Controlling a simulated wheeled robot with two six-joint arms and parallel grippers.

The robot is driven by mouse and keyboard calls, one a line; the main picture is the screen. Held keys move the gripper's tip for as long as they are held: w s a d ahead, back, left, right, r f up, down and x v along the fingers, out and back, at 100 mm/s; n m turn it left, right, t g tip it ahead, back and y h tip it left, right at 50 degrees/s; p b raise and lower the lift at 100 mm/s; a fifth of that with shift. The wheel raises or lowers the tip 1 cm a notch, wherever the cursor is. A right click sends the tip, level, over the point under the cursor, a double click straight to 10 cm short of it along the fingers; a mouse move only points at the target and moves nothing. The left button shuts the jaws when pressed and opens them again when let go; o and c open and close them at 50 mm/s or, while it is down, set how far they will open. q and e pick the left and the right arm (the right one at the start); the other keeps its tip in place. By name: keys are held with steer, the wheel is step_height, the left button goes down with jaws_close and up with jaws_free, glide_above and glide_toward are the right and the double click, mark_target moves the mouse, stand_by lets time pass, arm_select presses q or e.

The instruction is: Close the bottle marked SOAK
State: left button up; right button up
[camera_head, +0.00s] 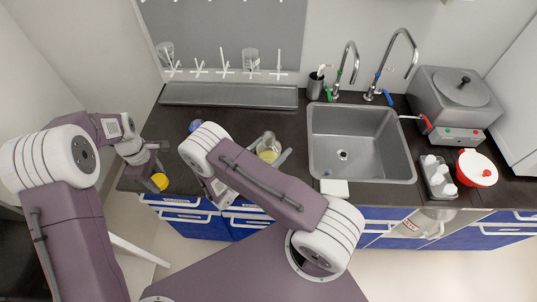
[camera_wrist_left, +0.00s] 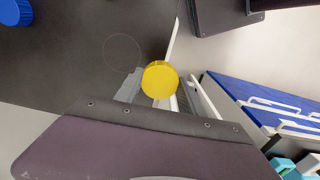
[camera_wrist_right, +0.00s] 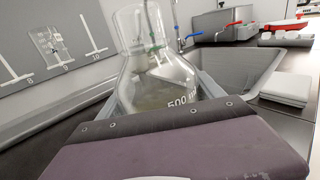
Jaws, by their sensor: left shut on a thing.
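My left gripper (camera_wrist_left: 152,88) is shut on a yellow cap (camera_wrist_left: 160,80), held near the left front edge of the bench. The cap also shows in the head view (camera_head: 159,181). A clear glass bottle (camera_wrist_right: 155,75) marked 500, with some liquid low in it, stands in front of my right gripper (camera_wrist_right: 155,100). The fingers are spread to either side of it.
A blue cap (camera_wrist_left: 15,12) lies on the dark bench, also visible in the head view (camera_head: 195,126). A sink (camera_head: 360,150) is to the right, with a white block (camera_head: 334,188) at its front. A drying rack (camera_head: 225,70) with glassware hangs behind a metal tray (camera_head: 228,95).

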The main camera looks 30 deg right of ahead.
steer(key=c, duration=0.3)
steer(key=shift+r, duration=0.15)
steer(key=shift+r, duration=0.25)
arm_select(q)
steer(key=shift+f, duration=0.15)
arm_select(e)
step_height(320, 180, up, 4)
steer(key=shift+s+f, duration=0.1)
steer(key=shift+s, duration=0.05)
arm_select(q)
steer(key=shift+f+b, duration=0.15)
steer(key=shift+b, duration=0.15)
steer(key=shift+r+p, duration=0.7)
arm_select(e)
steer(key=s+d+r, duration=0.5)
steer(key=s+r, duration=0.1)
steer(key=s, duration=0.4)
steer(key=shift+s+r, duration=0.15)
steer(key=shift+r, duration=0.15)
